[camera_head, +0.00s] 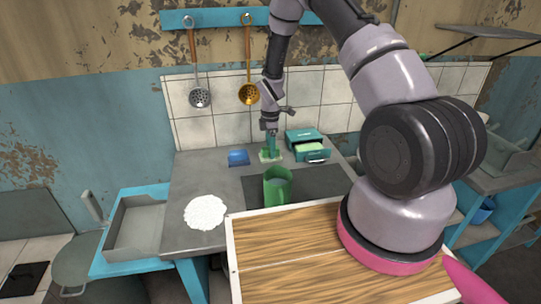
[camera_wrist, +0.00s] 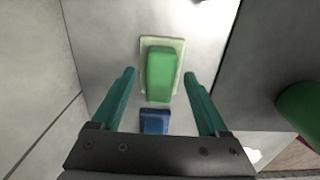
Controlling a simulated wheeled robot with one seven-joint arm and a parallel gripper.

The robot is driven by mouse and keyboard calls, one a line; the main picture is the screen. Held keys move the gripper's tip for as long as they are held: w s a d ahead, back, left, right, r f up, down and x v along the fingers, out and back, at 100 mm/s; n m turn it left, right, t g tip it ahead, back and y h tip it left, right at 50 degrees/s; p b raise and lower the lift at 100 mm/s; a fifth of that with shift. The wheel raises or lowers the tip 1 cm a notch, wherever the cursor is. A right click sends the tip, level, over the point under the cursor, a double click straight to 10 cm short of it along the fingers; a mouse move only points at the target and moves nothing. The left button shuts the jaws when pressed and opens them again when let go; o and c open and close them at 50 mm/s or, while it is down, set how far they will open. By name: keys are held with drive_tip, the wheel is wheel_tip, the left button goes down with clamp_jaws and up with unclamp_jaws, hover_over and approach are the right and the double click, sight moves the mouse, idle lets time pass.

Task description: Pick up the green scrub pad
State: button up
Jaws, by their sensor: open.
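The green scrub pad (camera_wrist: 161,72) is a bright green block lying on a pale, flat rectangle in the wrist view. In the head view only a pale green edge of it or its base (camera_head: 264,158) shows beneath my gripper. My gripper (camera_wrist: 159,76) is open, with its teal fingers on either side of the pad in the picture. In the head view my gripper (camera_head: 271,147) points down just over the pad. I cannot tell whether the fingertips reach down beside the pad or are still above it. Nothing is held.
A blue block (camera_head: 238,158) lies left of the pad; it also shows in the wrist view (camera_wrist: 154,121). A teal box (camera_head: 305,137) with a light green item stands to the right. White powder (camera_head: 205,212) lies front left.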

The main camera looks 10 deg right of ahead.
drive_tip(key=shift+f, duration=0.6)
drive_tip(key=c, duration=1.1)
wheel_tip(320, 180, up, 10)
drive_tip(key=shift+r, duration=0.1)
